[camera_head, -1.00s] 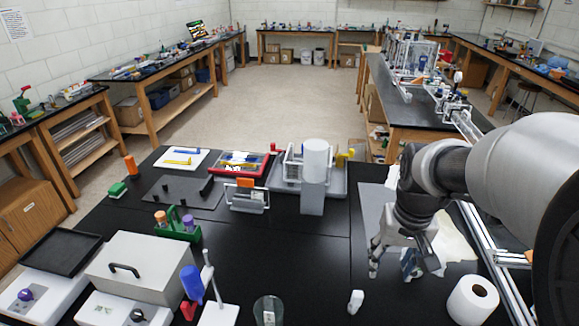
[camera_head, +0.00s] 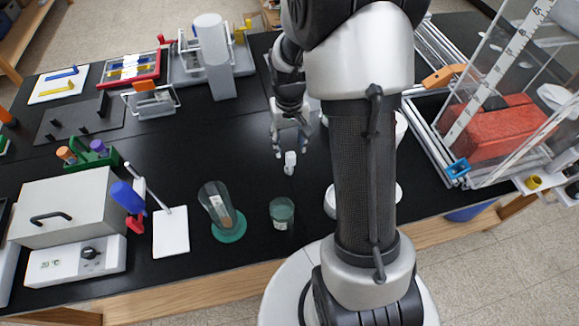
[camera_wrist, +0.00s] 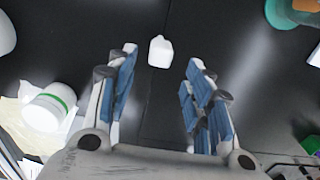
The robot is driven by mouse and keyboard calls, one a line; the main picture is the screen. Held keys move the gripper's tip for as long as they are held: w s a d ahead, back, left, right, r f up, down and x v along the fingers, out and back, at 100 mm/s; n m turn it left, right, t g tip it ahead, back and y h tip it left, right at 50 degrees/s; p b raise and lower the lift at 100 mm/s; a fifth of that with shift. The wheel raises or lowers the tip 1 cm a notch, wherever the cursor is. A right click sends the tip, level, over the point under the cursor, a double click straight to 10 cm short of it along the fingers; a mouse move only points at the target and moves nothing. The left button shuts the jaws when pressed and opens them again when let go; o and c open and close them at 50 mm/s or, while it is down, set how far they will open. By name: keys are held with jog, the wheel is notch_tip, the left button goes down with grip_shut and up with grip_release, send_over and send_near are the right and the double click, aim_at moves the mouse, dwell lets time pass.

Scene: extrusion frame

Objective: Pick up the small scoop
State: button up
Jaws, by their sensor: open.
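A small white piece, which looks like the small scoop (camera_head: 290,162), lies on the black bench top (camera_head: 240,155). It has a wider body and a narrower end, and its fine shape is too small to tell. My gripper (camera_head: 291,143) is just behind it in the head view, fingers pointing down, open and empty. In the wrist view the scoop (camera_wrist: 160,53) is ahead of the gap between the two blue-padded fingers (camera_wrist: 160,85), close to the tips but apart from them.
A beaker (camera_head: 282,213) and a tilted clear cylinder (camera_head: 217,205) on a green base stand in front of the scoop. In the wrist view a white tub with a green band (camera_wrist: 50,106) stands at left. My arm hides part of the bench's right side. Bare bench surrounds the scoop.

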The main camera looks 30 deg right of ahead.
aim_at(290, 152)
notch_tip(290, 152, down, 6)
jog(key=shift+r+b, duration=0.1)
jog(key=shift+b, duration=0.6)
jog(key=shift+s, duration=0.1)
jog(key=shift+c, duration=0.4)
grip_shut()
